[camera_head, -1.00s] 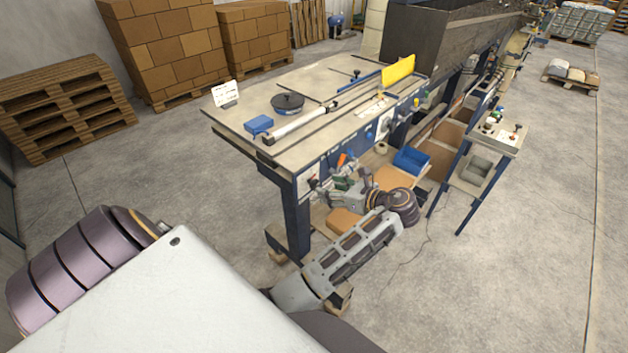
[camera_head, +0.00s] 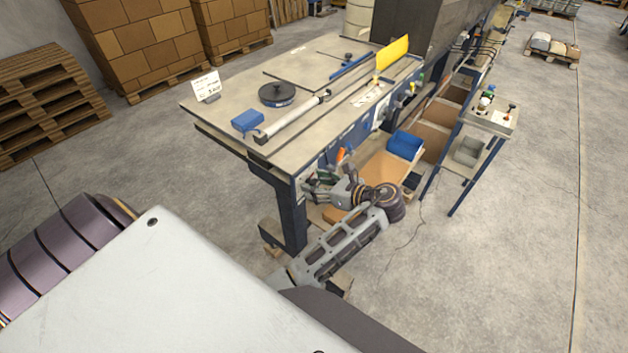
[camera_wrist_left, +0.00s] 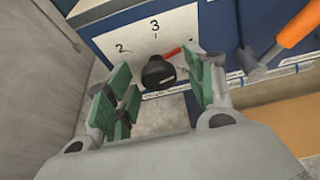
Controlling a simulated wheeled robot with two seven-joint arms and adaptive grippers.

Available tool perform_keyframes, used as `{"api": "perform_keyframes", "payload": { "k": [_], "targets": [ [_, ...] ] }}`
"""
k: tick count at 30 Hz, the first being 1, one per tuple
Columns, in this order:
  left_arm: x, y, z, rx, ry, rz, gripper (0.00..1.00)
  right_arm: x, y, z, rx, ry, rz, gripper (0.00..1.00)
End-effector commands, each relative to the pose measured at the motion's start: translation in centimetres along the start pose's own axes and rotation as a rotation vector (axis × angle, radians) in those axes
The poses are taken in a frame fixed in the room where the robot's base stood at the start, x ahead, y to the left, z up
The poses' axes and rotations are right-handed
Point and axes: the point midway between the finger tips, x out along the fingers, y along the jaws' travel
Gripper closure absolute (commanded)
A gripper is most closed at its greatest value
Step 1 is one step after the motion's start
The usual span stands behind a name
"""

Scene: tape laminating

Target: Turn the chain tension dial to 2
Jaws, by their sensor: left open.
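The chain tension dial is a black round knob (camera_wrist_left: 158,74) with a red pointer, on a white label plate (camera_wrist_left: 130,32) in the left wrist view. The pointer aims up and right, past the printed 3; the 2 is left of the 3. A mark further right is partly hidden. My left gripper (camera_wrist_left: 160,82) is open, its green-padded fingers on either side of the knob. I cannot tell if they touch it. In the head view my left gripper (camera_head: 324,190) is at the front side of the workbench (camera_head: 225,115). My right gripper is not in view.
An orange-handled tool (camera_wrist_left: 298,28) sticks out just right of the dial. A blue bin (camera_head: 404,145) and cardboard boxes are under the bench. A black disc (camera_head: 277,94) and a blue block (camera_head: 247,122) lie on top. A small control stand (camera_head: 488,121) is at the right.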

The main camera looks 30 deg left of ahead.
Motion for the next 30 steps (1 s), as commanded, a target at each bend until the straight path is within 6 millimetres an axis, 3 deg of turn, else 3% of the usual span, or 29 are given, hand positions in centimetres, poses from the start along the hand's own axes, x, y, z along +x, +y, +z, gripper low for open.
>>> {"api": "perform_keyframes", "payload": {
  "k": [11, 22, 30],
  "targets": [
    [-0.1, 0.1, -0.1, -0.001, 0.0, 0.0, 0.46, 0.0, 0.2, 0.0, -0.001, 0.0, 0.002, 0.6],
    [-0.1, 0.1, -0.1, 0.0, 0.0, 0.0, 0.91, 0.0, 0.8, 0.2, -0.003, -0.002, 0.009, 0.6],
    [-0.1, 0.1, -0.1, -0.014, 0.0, -0.007, 0.92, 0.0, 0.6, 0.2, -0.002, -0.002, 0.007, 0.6]
  ]
}}
